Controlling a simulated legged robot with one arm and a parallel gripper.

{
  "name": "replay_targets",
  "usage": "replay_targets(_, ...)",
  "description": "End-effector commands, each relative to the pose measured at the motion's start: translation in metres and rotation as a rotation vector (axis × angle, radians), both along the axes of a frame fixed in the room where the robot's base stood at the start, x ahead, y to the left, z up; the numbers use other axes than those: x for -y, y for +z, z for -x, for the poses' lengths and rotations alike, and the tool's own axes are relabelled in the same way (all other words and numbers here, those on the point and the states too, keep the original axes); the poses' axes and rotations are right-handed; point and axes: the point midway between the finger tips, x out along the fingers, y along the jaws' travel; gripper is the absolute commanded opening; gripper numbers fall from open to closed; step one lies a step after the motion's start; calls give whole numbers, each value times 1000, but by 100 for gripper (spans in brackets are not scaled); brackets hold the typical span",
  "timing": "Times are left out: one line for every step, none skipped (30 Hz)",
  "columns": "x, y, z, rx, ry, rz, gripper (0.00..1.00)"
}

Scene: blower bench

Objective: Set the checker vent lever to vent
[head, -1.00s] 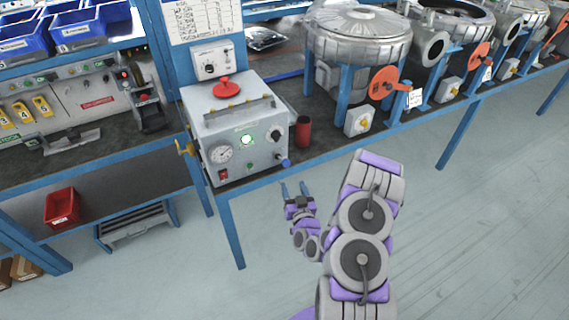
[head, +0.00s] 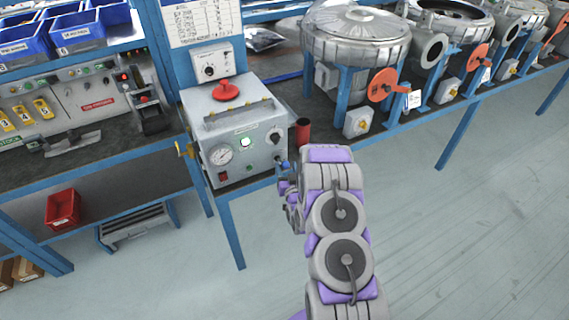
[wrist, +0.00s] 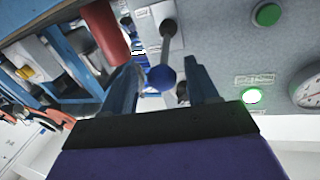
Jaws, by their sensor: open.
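The checker (head: 237,133) is a grey box on the bench with a gauge, a lit green lamp and a black knob on its front. Its vent lever (wrist: 168,48) shows in the wrist view as a thin grey rod from a small plate, ending in a blue ball (wrist: 161,78). My gripper (wrist: 163,88) is open, with one blue finger on each side of the ball; I cannot tell whether either touches it. In the head view my gripper (head: 283,170) is at the checker's lower right front corner, partly hidden by my arm. The lever's labels are too small to read.
A red cylinder (head: 303,132) stands on the bench right beside the checker and shows close to my finger in the wrist view (wrist: 105,33). A yellow handle (head: 184,149) sticks out at the checker's left. Blowers (head: 357,35) stand to the right. The floor in front is clear.

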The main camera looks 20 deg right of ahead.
Motion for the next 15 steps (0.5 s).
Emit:
replay_targets(2,0,-8,5,0,2,59)
replay_targets(2,0,-12,5,0,1,59)
replay_targets(3,-1,-16,3,1,1,59)
replay_targets(4,-1,-19,2,0,0,59)
replay_targets(5,-1,-22,1,0,-1,59)
replay_targets(6,0,-26,1,0,0,59)
replay_targets(6,0,-28,2,-1,0,59)
replay_targets(7,0,-30,3,-1,1,59)
replay_targets(7,0,-32,3,-1,1,59)
replay_targets(8,1,-33,3,-1,1,59)
replay_targets(8,1,-33,3,-1,1,59)
replay_targets(8,1,-34,3,-1,1,59)
replay_targets(8,1,-34,2,-1,0,59)
replay_targets(8,1,-34,2,-1,-1,59)
replay_targets(8,1,-34,1,-1,-1,59)
